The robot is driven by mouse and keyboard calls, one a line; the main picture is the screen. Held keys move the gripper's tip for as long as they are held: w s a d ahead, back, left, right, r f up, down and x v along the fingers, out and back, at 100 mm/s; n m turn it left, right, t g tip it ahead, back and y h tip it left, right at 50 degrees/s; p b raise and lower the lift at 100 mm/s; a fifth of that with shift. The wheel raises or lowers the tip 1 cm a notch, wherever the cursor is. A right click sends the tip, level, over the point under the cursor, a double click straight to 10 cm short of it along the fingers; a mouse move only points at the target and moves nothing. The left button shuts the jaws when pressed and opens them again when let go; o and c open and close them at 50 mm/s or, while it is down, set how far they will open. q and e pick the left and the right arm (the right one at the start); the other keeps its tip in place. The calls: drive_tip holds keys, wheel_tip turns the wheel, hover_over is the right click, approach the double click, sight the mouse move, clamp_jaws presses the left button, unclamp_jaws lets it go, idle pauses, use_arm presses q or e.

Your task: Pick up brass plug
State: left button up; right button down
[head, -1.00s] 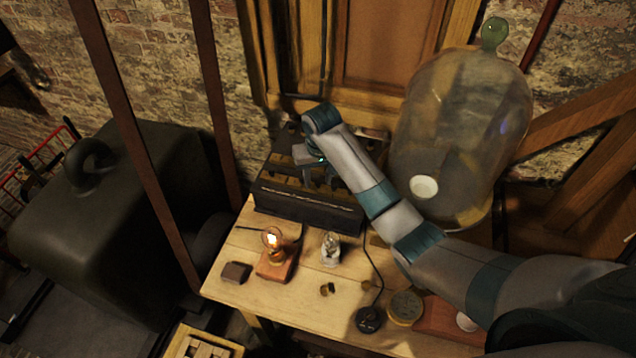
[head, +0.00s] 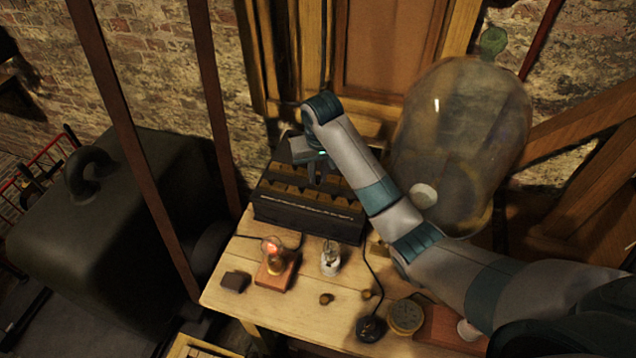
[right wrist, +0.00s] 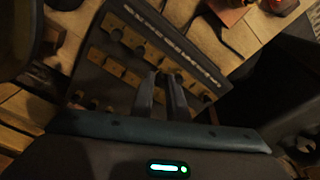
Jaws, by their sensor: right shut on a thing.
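A dark box (head: 305,224) with rows of brass blocks on its top stands at the back of the wooden table, and it also shows in the right wrist view (right wrist: 107,62). My right gripper (head: 313,172) is over the box top, fingers pointing down. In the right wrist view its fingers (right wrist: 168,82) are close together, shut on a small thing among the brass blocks. That thing, apparently the brass plug, is mostly hidden by the fingertips. I cannot tell whether it is still seated. My left gripper is not in view.
On the table (head: 225,292) stand a dim red lamp (head: 272,250) on a wooden base, a small glass jar (head: 330,258), a dark block (head: 236,281), two small brass pieces (head: 326,298) and a round brass-coloured can (head: 405,316). A large glass jar (head: 460,130) stands close right of my arm.

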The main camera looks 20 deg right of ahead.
sight(317, 177)
wheel_tip(317, 177, up, 5)
drive_tip(key=shift+f, duration=0.1)
idle(0.7)
